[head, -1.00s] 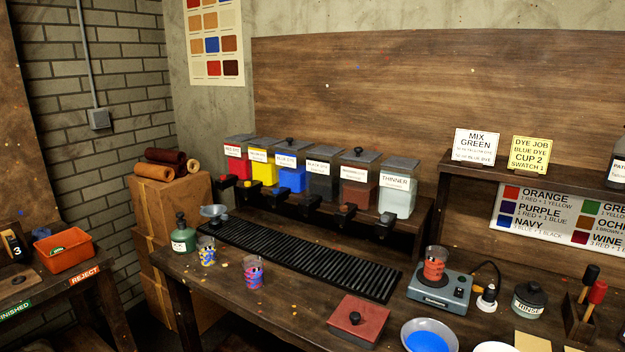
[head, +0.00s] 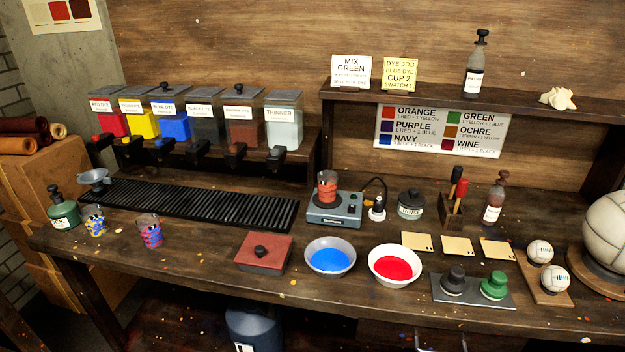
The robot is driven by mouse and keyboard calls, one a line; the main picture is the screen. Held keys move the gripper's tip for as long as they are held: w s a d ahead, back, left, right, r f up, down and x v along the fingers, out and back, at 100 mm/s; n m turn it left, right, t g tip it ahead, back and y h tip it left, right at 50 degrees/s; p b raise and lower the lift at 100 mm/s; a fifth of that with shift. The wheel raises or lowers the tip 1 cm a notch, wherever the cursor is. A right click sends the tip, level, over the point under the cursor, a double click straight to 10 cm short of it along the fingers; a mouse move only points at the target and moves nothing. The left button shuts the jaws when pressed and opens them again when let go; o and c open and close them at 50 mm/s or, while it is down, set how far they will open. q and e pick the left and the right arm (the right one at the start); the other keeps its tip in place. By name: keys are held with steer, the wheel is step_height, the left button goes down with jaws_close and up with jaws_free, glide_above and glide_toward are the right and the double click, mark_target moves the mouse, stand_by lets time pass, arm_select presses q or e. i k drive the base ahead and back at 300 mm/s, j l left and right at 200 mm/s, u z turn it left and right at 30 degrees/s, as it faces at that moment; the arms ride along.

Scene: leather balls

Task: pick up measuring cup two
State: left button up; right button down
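Three small clear cups with coloured stains show in the head view. One with blue and yellow marks (head: 95,220) stands at the left of the bench, beside the green bottle. One with red and blue marks (head: 149,231) stands a little to its right. Neither of my grippers is in view.
A row of dye dispensers (head: 185,123) stands behind a black ribbed mat (head: 190,203). A large ball (head: 606,230) stands at the right edge.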

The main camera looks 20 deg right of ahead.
mark_target(327, 187)
steer(key=z, duration=0.6)
steer(key=i+j+z, duration=0.15)
steer(key=j+z, duration=0.2)
steer(key=i+j+z, duration=0.1)
steer(key=j+z, duration=0.25)
steer(key=j, duration=0.15)
steer(key=j+z, duration=0.3)
steer(key=j, duration=0.15)
